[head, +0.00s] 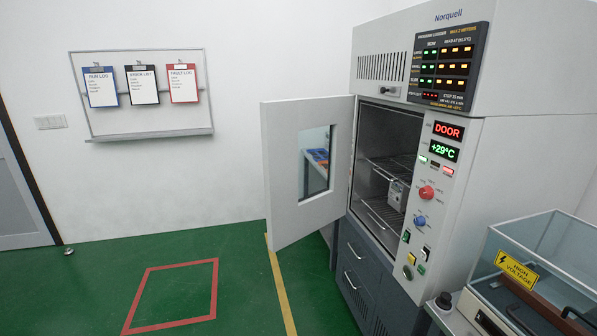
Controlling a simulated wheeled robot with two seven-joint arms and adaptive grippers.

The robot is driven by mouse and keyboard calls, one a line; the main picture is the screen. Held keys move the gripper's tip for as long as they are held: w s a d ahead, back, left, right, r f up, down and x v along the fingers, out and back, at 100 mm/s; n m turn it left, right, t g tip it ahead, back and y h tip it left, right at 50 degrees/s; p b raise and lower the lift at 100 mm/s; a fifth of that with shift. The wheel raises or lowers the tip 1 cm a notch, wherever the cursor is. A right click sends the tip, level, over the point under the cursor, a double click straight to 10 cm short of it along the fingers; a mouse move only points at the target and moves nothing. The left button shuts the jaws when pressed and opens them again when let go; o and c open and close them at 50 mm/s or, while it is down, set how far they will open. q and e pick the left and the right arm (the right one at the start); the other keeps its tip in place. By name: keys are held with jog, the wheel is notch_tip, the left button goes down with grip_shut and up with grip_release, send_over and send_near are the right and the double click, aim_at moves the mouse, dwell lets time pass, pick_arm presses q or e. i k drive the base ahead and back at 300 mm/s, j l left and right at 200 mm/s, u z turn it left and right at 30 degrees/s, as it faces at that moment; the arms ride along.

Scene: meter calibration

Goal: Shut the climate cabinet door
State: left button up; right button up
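The climate cabinet (464,180) stands at the right of the head view, white above a dark blue-grey base with drawers. Its door (280,165), white with a small window (315,160), stands wide open, swung out to the left of the opening. Inside are wire racks (385,208) with a small grey meter-like device (397,194) on one of them. The red display (448,131) reads DOOR and the green one (444,151) reads +29°C. Neither of my grippers shows in the head view.
A glass-covered case with a HIGH VOLTAGE sign (517,268) stands at the front right, close to the cabinet. The green floor (90,290) left of the door is clear, with a red taped outline (147,270) and a yellow line (280,285). A board with three clipboards (142,85) hangs on the wall.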

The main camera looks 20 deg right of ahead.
aim_at(289, 218)
jog(key=i+u, duration=0.4)
jog(key=i, duration=1.1)
jog(key=i+j+z, duration=0.15)
jog(key=i+z, duration=0.2)
jog(key=i+j+z, duration=0.15)
jog(key=z, duration=0.2)
jog(key=i+j+z, duration=0.15)
jog(key=z, duration=0.3)
jog(key=i+j+z, duration=0.25)
jog(key=z, duration=0.2)
jog(key=i+j+z, duration=0.2)
jog(key=z, duration=0.25)
jog(key=i+j+z, duration=0.1)
jog(key=j+z, duration=0.35)
jog(key=i+j+z, duration=0.1)
jog(key=j+z, duration=0.15)
jog(key=i+j+z, duration=0.1)
jog(key=j+z, duration=0.15)
